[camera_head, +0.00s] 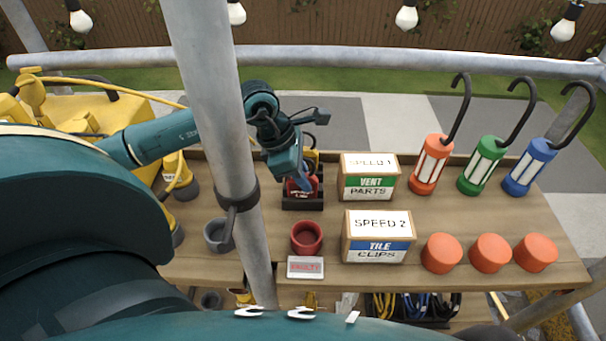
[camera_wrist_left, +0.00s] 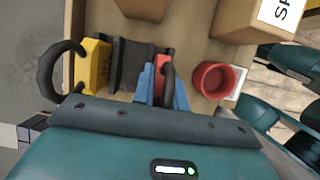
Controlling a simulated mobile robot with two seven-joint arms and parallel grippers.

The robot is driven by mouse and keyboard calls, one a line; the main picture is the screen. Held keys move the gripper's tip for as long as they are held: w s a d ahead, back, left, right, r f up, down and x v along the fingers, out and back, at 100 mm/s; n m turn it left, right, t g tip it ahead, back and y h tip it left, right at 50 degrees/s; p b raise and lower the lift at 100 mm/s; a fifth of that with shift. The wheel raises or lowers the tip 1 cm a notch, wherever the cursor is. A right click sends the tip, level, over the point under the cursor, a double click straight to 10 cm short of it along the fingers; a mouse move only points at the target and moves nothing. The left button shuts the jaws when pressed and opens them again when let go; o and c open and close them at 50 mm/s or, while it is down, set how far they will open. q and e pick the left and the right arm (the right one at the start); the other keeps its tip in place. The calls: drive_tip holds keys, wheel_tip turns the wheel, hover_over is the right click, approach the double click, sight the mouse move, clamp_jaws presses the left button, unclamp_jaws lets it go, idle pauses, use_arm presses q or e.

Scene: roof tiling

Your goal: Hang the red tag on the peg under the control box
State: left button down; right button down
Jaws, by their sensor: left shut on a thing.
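My left gripper (camera_head: 304,186) reaches down over the middle of the bench in the head view. Its blue fingers (camera_wrist_left: 162,88) are shut on a red piece with a dark loop, which I take to be the red tag (camera_wrist_left: 163,64). The red piece (camera_head: 293,187) also shows in the head view, at a black holder (camera_head: 302,203). The holder (camera_wrist_left: 131,64) is beside the fingers in the wrist view. I cannot tell whether the tag is clear of it. I cannot make out the control box or its peg. My right gripper is not in view.
A red cup (camera_head: 307,237) and a "FAULTY" sign (camera_head: 305,267) stand in front of the holder. Boxes (camera_head: 369,178) (camera_head: 378,238), hooked lamps (camera_head: 480,165) and orange caps (camera_head: 490,253) are to the right. A grey pole (camera_head: 220,100) rises left of my gripper.

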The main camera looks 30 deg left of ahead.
use_arm(q)
drive_tip(key=shift+f+b, duration=0.2)
drive_tip(key=shift+b, duration=0.1)
drive_tip(key=c, duration=1.4)
unclamp_jaws()
drive_tip(key=shift+r, duration=0.1)
drive_tip(key=shift+r+p, duration=0.15)
drive_tip(key=shift+p, duration=0.35)
drive_tip(key=b+v, duration=0.1)
drive_tip(key=v, duration=0.1)
drive_tip(key=a+v, duration=0.1)
drive_tip(key=v, duration=0.2)
drive_tip(key=shift+s+f+b, duration=0.1)
drive_tip(key=shift+f+b, duration=0.15)
drive_tip(key=shift+b, duration=0.1)
drive_tip(key=v, duration=0.8)
